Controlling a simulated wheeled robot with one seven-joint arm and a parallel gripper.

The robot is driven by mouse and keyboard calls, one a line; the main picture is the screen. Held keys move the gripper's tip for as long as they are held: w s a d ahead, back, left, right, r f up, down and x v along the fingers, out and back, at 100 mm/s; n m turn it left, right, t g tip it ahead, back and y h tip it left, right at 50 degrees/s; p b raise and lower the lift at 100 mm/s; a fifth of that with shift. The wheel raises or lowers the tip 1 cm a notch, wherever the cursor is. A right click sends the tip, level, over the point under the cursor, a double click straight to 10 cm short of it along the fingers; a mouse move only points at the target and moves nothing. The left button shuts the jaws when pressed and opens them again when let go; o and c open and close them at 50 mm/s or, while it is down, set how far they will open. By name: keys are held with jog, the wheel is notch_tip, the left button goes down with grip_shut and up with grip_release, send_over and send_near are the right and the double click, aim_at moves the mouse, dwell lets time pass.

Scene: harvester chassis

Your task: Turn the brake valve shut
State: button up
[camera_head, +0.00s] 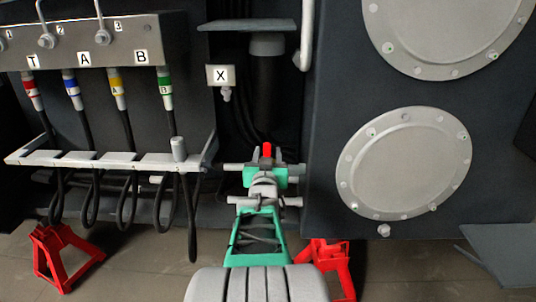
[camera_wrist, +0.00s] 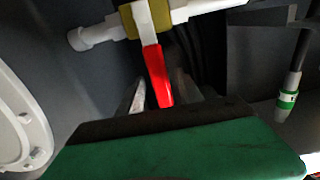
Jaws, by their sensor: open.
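The brake valve shows at the top of the wrist view, with a yellow-brown body (camera_wrist: 146,18) on a white pipe (camera_wrist: 95,36). Its handle (camera_wrist: 157,72) is white near the body and red toward the end, and it points down toward my gripper. My gripper (camera_wrist: 160,92) is open, with one pale finger on each side of the red end in the picture. Contact with the handle cannot be told. In the head view, the red handle (camera_head: 267,149) shows just above my gripper (camera_head: 266,170); my arm hides most of the valve there.
A panel (camera_head: 185,42) with hoses and labels T, A, B stands at left, above a hose rack (camera_head: 110,160). A plate marked X (camera_head: 220,75) hangs near the middle. Round covers (camera_head: 404,163) are at right. Red stands (camera_head: 65,255) are on the floor.

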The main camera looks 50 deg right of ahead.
jog(key=p+v, duration=0.2)
jog(key=v, duration=0.5)
jog(key=shift+s+a, duration=0.2)
jog(key=shift+a, duration=0.05)
